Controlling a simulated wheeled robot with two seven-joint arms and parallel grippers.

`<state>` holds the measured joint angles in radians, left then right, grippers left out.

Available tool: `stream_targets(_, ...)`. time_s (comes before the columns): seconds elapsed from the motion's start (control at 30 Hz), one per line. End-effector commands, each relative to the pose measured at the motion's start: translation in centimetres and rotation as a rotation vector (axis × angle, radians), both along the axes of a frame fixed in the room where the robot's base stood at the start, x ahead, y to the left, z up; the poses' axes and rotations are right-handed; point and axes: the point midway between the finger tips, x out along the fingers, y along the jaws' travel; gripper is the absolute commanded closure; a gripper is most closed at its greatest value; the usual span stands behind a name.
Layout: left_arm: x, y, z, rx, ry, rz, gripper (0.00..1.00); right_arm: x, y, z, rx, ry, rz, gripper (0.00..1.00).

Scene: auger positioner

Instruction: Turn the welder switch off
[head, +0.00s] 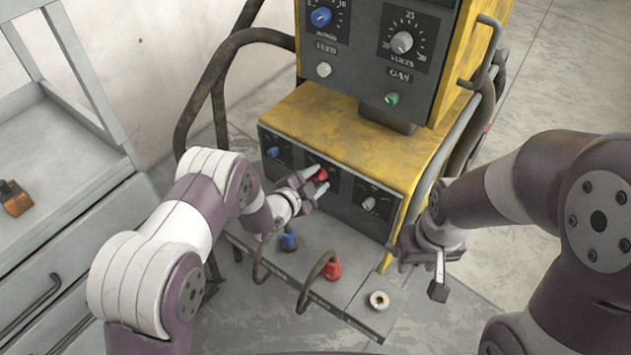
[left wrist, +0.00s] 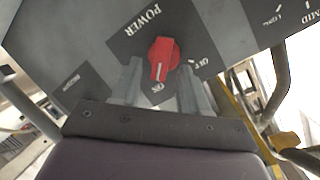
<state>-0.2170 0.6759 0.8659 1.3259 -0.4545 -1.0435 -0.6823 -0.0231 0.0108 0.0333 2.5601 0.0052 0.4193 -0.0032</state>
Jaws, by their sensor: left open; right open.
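The welder's red power switch (head: 321,174) is a knob on the lower dark front panel, between other knobs. In the left wrist view the red knob (left wrist: 163,58) sits under the POWER label, and its white pointer line is aimed at the ON mark. The OFF mark (left wrist: 196,62) is to the right in that view. My left gripper (head: 315,181) is open at the knob, with one finger on each side; the fingers (left wrist: 160,85) look apart from it. My right gripper (head: 423,272) is open and empty, right of the welder's lower front.
The yellow welder (head: 350,128) has a blue knob (head: 272,152) and a grey knob (head: 369,204) beside the switch. Cable plugs, blue (head: 288,241) and red (head: 332,268), stand on the ledge below. A grey drawer cabinet (head: 85,245) is at the left. Floor is free at the right.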

Motion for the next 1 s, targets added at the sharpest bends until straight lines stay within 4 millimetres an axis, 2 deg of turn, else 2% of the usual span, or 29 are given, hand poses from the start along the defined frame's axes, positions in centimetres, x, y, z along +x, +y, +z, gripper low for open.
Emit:
stream_targets(0.2,0.04,-0.04,0.01,0.0,0.001,-0.001,0.56,0.01,0.0,0.02,0.0,0.0,0.0,0.57)
stream_targets(0.27,0.03,-0.03,0.0,0.001,0.001,0.0,0.72,0.01,0.0,0.02,0.0,0.0,0.0,0.57)
stream_targets(0.33,0.02,-0.03,-0.01,0.001,0.001,0.0,0.95,0.01,0.0,0.02,0.0,0.0,0.0,0.57)
stream_targets(0.37,0.02,-0.02,-0.02,0.001,0.001,0.0,1.0,0.01,0.0,0.02,0.0,0.0,0.0,0.57)
stream_targets(0.73,0.04,0.08,0.03,-0.03,0.024,-0.001,1.0,0.0,0.0,0.08,0.0,0.0,0.0,0.57)
stream_targets(1.0,0.2,0.39,0.11,-0.166,0.125,0.0,1.0,0.01,0.0,0.28,0.0,0.0,0.0,0.57)
